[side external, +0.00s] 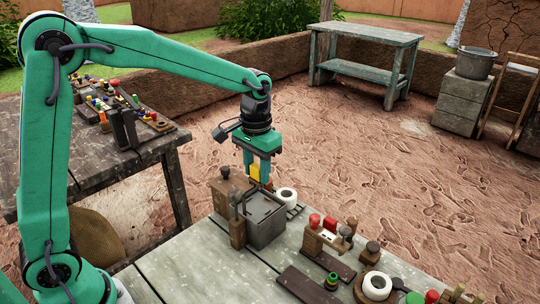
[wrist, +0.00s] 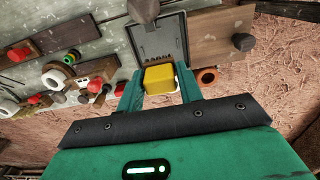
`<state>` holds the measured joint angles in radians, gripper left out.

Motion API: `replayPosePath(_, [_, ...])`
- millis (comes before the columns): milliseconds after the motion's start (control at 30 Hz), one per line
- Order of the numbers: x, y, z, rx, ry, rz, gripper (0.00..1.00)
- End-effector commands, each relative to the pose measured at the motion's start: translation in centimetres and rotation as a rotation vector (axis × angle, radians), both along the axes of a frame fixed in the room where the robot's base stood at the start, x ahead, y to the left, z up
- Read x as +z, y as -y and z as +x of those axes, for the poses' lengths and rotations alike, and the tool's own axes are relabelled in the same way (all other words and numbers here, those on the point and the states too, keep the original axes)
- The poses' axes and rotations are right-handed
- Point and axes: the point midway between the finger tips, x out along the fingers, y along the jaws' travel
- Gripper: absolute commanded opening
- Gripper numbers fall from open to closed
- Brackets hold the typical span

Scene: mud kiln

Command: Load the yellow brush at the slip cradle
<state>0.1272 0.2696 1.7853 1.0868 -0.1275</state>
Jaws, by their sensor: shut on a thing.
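The yellow brush (side external: 255,172) is held between the two green fingers of my gripper (side external: 258,166). In the wrist view the brush (wrist: 159,76) shows as a yellow block between the fingertips (wrist: 158,88); its lower end is hidden. A grey square box (side external: 266,218) in a wooden frame, which may be the slip cradle, stands on the near table. My gripper is above the table, behind the box in the side view. In the wrist view the box (wrist: 148,36) lies just beyond the brush, with small dark marks near its close edge. I cannot tell whether they touch.
A wooden block with a dark knob (side external: 224,172) stands beside the box. A white ring (side external: 288,196) lies close to my gripper. Red-topped pieces (side external: 314,221), a green ring (side external: 332,281) and another white ring (side external: 377,286) occupy the table's right side. The front boards are clear.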

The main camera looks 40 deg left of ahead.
Motion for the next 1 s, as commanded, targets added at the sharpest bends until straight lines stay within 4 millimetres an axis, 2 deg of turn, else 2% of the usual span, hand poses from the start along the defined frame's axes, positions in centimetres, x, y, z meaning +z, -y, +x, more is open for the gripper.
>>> replayPosePath(367, [-0.5, 0.0, 0.0, 0.0, 0.0, 0.0, 0.18])
replayPosePath(1000, [-5.0, 0.0, 0.0, 0.0, -0.001, 0.0, 0.18])
